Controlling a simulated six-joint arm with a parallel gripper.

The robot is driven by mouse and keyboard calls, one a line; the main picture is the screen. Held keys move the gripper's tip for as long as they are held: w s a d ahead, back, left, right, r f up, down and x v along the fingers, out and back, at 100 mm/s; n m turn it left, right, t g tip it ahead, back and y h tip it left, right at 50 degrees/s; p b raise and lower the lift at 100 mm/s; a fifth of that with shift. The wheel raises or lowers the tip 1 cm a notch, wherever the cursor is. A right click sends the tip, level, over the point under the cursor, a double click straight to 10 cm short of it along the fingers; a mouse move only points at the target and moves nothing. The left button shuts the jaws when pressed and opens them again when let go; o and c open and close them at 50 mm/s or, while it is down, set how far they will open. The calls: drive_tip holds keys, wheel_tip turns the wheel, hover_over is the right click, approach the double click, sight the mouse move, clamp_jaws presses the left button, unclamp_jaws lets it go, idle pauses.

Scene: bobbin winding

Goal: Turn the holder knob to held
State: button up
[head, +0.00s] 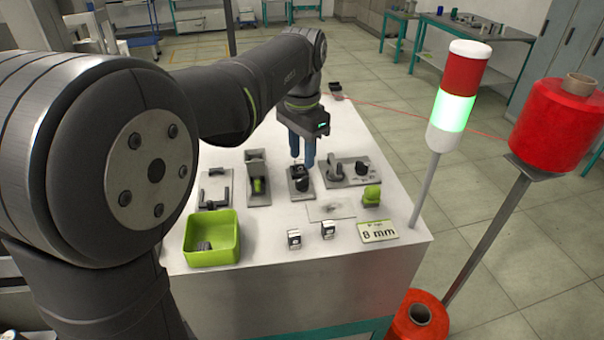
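My gripper (302,162) points down over the white worktable, with blue fingers just above and behind a small grey plate (301,194) that carries a black knob-like part (301,183). The view is too small to tell whether the fingers are apart or closed, or whether they touch that part. To its right, another grey plate (348,181) carries a dark lever or hook-like piece (334,171) and a black knob (362,169). I cannot tell which of these is the holder knob, and no held marking is readable.
A green bin (213,218) with a grey part stands front left. Grey fixtures (214,190) (257,187), a flat plate (331,211), a green part (371,195) and an 8 mm sign (378,231) share the worktable (405,232). A signal tower (452,105) glows green; red spools (560,125) stand right.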

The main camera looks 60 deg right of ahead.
sight(302, 179)
wheel_tip(302, 179, down, 6)
drive_tip(key=shift+f, duration=0.2)
drive_tip(key=shift+c, duration=0.2)
clamp_jaws()
